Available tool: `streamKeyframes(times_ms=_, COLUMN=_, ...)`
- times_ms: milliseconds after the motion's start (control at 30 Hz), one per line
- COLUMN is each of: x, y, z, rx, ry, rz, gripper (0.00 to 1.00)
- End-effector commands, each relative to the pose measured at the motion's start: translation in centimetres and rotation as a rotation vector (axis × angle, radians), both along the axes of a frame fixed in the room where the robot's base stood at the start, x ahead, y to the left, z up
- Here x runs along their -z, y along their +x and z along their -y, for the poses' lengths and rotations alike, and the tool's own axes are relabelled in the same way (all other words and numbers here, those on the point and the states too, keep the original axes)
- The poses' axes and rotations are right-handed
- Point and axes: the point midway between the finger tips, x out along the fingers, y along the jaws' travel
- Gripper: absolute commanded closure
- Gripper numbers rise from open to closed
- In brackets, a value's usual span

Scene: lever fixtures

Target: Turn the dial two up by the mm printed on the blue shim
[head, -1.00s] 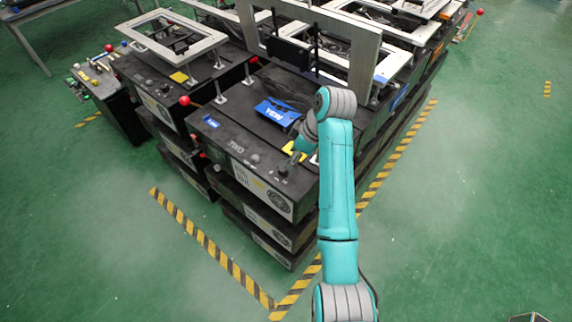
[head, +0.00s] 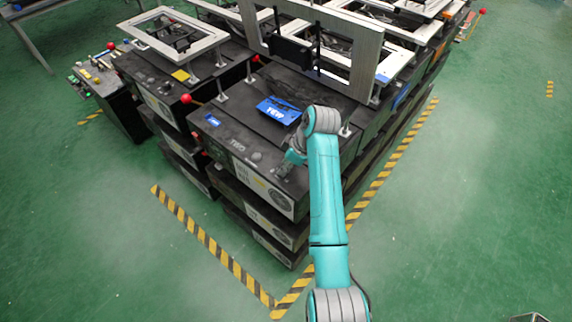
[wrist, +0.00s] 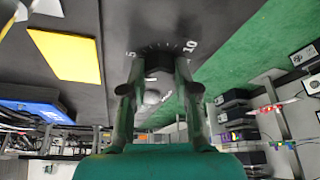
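The dial (wrist: 158,62) is a dark knob with a printed scale, 5 on its left and 10 on its right in the wrist view. My gripper (wrist: 160,68) has one finger on each side of the knob; its fingers are apart, and firm contact cannot be made out. In the head view my gripper (head: 287,165) is at the front right of the black unit marked TWO (head: 237,144), and hides the dial. A small blue piece with white print (head: 212,121) lies at the unit's left corner; its print is too small to read.
A larger blue plate with white lettering (head: 279,110) lies on the unit's top; a yellow piece (wrist: 66,56) lies near the dial. A red-knobbed lever (head: 186,99) stands to the left. Green floor (head: 440,220) is open at the right, beyond striped tape.

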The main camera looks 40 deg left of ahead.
Motion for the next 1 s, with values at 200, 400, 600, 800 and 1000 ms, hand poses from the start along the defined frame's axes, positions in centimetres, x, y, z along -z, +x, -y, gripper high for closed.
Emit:
streamKeyframes(times_ms=200, x=0.01, y=-0.02, z=0.00, rx=0.007, ry=0.000, rz=0.000, gripper=1.00)
streamKeyframes(times_ms=400, x=0.04, y=-0.15, z=0.01, rx=0.134, ry=-0.001, rz=0.001, gripper=1.00)
streamKeyframes(times_ms=600, x=-0.01, y=-0.26, z=-0.04, rx=0.293, ry=0.000, rz=0.001, gripper=1.00)
streamKeyframes(times_ms=800, x=0.01, y=-0.22, z=0.01, rx=0.351, ry=0.000, rz=0.001, gripper=1.00)
streamKeyframes(times_ms=1000, x=0.01, y=-0.22, z=0.01, rx=0.351, ry=0.000, rz=0.000, gripper=1.00)
